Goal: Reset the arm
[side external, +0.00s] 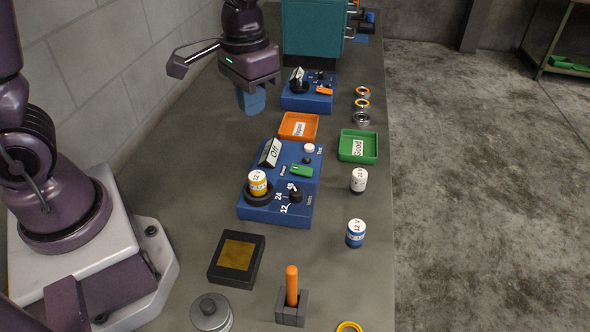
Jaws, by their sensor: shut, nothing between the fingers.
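My gripper (251,98) is near the top centre of the side external view, under my purple wrist. It points down at the left part of the bench, beside the rear blue test unit (294,103). The hand is purple, and a blue tapered shape shows directly below it; I cannot clearly make out separate fingers. The gripper is shut and holds nothing. Whether its tips touch the bench is hard to tell.
On the bench (180,170) stand an orange tray (298,137), a green tray (374,147), a blue tester (246,212) holding a yellow-banded cylinder (258,184), two loose cylinders (359,179) (356,233), rings (362,104), a black box (237,258) and an orange-handled stand (291,300). A wall borders the left.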

